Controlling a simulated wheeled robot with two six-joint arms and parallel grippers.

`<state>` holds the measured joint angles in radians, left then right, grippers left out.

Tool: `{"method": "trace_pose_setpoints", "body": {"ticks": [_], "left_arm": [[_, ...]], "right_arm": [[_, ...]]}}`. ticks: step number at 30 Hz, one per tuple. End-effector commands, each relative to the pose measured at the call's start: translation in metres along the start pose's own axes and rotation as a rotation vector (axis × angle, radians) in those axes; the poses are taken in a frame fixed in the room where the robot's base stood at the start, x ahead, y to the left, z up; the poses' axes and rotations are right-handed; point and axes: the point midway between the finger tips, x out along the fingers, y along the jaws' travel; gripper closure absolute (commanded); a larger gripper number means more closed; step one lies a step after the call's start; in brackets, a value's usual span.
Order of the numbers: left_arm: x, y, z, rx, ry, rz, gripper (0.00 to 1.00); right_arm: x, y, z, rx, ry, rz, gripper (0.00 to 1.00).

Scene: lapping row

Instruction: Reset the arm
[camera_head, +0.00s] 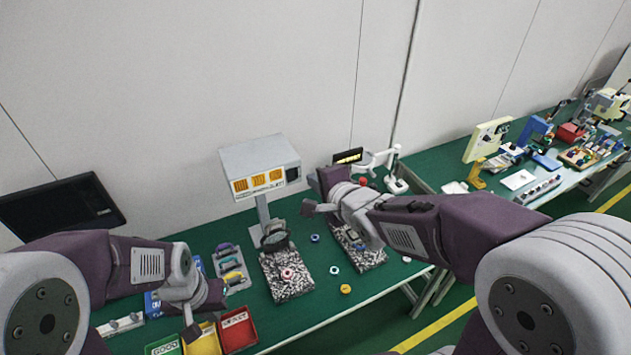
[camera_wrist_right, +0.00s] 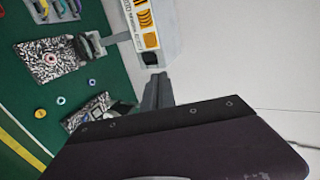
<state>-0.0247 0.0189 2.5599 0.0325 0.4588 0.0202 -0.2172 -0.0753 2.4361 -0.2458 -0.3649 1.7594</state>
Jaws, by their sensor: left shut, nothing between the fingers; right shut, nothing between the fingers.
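My left gripper (camera_head: 190,332) points down over the near left part of the green table, close to the yellow bin; it is shut and empty. My right gripper (camera_head: 308,207) is raised over the table, to the right of the grey display box on its post; it is shut and empty. In the right wrist view its fingers (camera_wrist_right: 157,92) are together with nothing between them, below the display box (camera_wrist_right: 152,30). My right arm hides part of the right black-and-white mat.
The green table (camera_head: 318,262) bears two speckled mats (camera_head: 286,290), small rings (camera_head: 345,289), and green, yellow and red bins (camera_head: 239,329). A display box (camera_head: 262,165) stands behind, a dark monitor (camera_head: 62,208) at left. A second bench (camera_head: 450,160) with fixtures stands right.

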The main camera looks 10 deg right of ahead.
Motion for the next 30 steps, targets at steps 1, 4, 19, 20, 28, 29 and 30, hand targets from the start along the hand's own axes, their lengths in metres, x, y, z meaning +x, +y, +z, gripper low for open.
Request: {"method": "trace_pose_setpoints", "body": {"ticks": [1, 4, 19, 20, 28, 29, 30], "left_arm": [[0.0, 0.0, 0.0, 0.0, 0.0, 0.0, 1.0], [0.0, 0.0, 0.0, 0.0, 0.0, 0.0, 1.0], [0.06, -0.001, 0.006, 0.0, -0.001, 0.0, 1.0], [0.066, -0.001, 0.007, 0.0, -0.001, 0.0, 1.0], [0.081, -0.002, 0.008, 0.0, 0.0, 0.0, 1.0], [0.08, -0.002, 0.008, 0.0, 0.0, 0.0, 1.0], [0.08, -0.002, 0.008, 0.0, 0.0, 0.0, 1.0]], "right_arm": [[-0.001, 0.0, 0.0, 0.0, 0.0, 0.0, 1.0], [0.0, 0.0, 0.0, 0.0, 0.0, 0.0, 1.0], [0.025, 0.107, -0.051, 0.04, 0.118, 0.149, 1.0], [0.024, 0.134, -0.059, -0.007, 0.134, 0.223, 1.0], [-0.05, 0.302, -0.057, -0.722, -0.245, 0.852, 1.0], [-0.058, 0.309, -0.053, -0.789, -0.313, 0.879, 1.0], [-0.068, 0.316, -0.048, -0.868, -0.397, 0.902, 1.0]]}}
